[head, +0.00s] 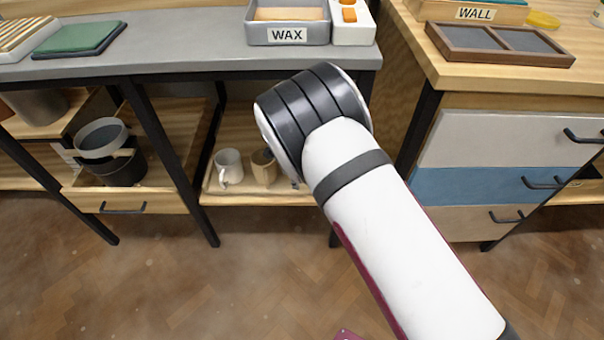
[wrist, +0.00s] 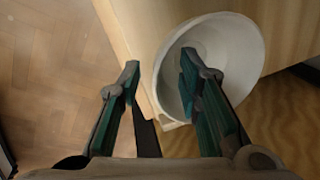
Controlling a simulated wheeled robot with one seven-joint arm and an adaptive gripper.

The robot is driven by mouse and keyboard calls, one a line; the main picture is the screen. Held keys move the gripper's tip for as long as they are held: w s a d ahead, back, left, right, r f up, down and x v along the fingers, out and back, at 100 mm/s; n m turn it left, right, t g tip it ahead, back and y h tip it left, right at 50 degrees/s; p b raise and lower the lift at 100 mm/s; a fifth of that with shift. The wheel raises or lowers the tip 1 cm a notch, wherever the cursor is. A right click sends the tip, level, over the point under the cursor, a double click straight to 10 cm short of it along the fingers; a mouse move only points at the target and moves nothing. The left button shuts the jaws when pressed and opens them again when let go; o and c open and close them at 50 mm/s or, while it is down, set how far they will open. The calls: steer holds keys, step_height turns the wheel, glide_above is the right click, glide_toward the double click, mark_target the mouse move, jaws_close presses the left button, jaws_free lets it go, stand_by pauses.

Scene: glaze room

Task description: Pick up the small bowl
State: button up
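The small bowl (wrist: 225,45) is white and shows in the wrist view right of centre, its opening turned towards the camera. It is on a light wooden surface. My gripper (wrist: 159,68) is open, with a gap between its two dark green fingers. In the picture the left finger is outside the bowl's left rim and the right finger overlaps the bowl's inside, so the rim lies between them. I cannot tell whether either finger touches the bowl. In the head view my arm hides the gripper, and the bowl does not show.
In the head view, a lower shelf holds a white mug (head: 229,167) and a tan cup (head: 264,166). Grey and black buckets (head: 103,140) stand in a drawer at left. The WAX bin (head: 288,30) is on the grey worktop. A drawer cabinet (head: 480,140) stands at right.

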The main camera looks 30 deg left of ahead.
jaws_close()
steer(key=shift+r, duration=0.1)
steer(key=shift+r+p, duration=0.3)
steer(key=shift+r, duration=0.1)
steer(key=p+v, duration=0.2)
steer(key=v, duration=0.1)
steer(key=shift+w+a+r, duration=0.15)
steer(key=shift+w, duration=0.1)
steer(key=s+p, duration=0.4)
steer(key=s, duration=1.1)
steer(key=shift+s+r, duration=0.4)
steer(key=shift+r, duration=0.05)
